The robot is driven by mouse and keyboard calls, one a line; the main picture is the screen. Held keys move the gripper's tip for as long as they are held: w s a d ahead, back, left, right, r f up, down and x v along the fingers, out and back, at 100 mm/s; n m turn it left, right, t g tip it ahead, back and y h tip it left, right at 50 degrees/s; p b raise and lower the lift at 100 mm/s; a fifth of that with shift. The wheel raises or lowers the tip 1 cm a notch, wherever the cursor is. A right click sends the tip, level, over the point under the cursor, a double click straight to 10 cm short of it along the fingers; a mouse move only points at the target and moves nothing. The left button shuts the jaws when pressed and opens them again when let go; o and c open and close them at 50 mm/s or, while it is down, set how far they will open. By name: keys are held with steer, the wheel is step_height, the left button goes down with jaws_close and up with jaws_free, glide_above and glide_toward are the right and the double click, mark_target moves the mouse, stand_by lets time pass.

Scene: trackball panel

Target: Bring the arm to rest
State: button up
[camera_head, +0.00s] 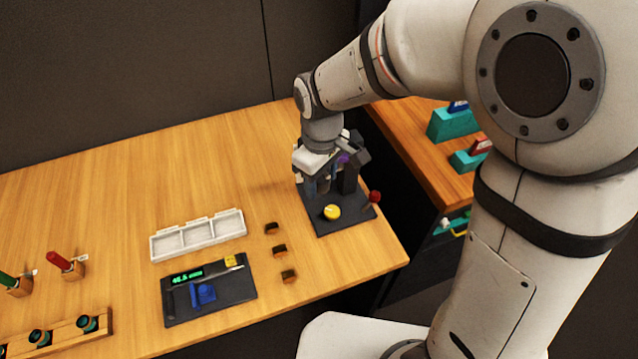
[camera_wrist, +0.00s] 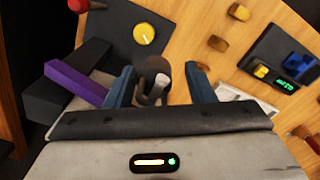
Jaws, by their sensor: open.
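My gripper (camera_head: 322,186) is low over the dark trackball panel (camera_head: 346,223) at the right end of the wooden table. In the wrist view its two blue fingers (camera_wrist: 158,78) are apart. A dark rounded piece (camera_wrist: 153,72) shows between them; I cannot tell whether they touch it. The panel carries a yellow knob (camera_head: 332,212), also in the wrist view (camera_wrist: 144,34). A red ball (camera_head: 375,196) stands at its right edge. A purple bar (camera_wrist: 75,83) lies beside the left finger in the wrist view. My arm hides part of the panel's back.
Three small wooden blocks (camera_head: 280,251) stand left of the panel. A white divided tray (camera_head: 198,236) and a dark board with a green display (camera_head: 210,290) lie farther left. A second wooden surface (camera_head: 418,146) with teal stands (camera_head: 453,124) is at the right. The table's back left is clear.

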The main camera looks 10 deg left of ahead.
steer(key=r, duration=0.5)
steer(key=shift+w+a+r, duration=0.2)
steer(key=shift+a+r, duration=0.05)
steer(key=shift+s+r, duration=0.1)
steer(key=shift+r, duration=0.05)
steer(key=s+d+r+m+t, duration=0.1)
steer(key=d+m, duration=0.3)
steer(key=d, duration=0.4)
steer(key=s+d+r+m+t, duration=0.1)
steer(key=s+d+m, duration=0.3)
steer(key=d, duration=0.3)
steer(key=s+d+r+m, duration=0.1)
steer(key=s+d+m, duration=0.2)
steer(key=d, duration=0.5)
steer(key=shift+s+d+m+t, duration=0.15)
steer(key=shift+d+m+t, duration=0.2)
steer(key=shift+m, duration=0.25)
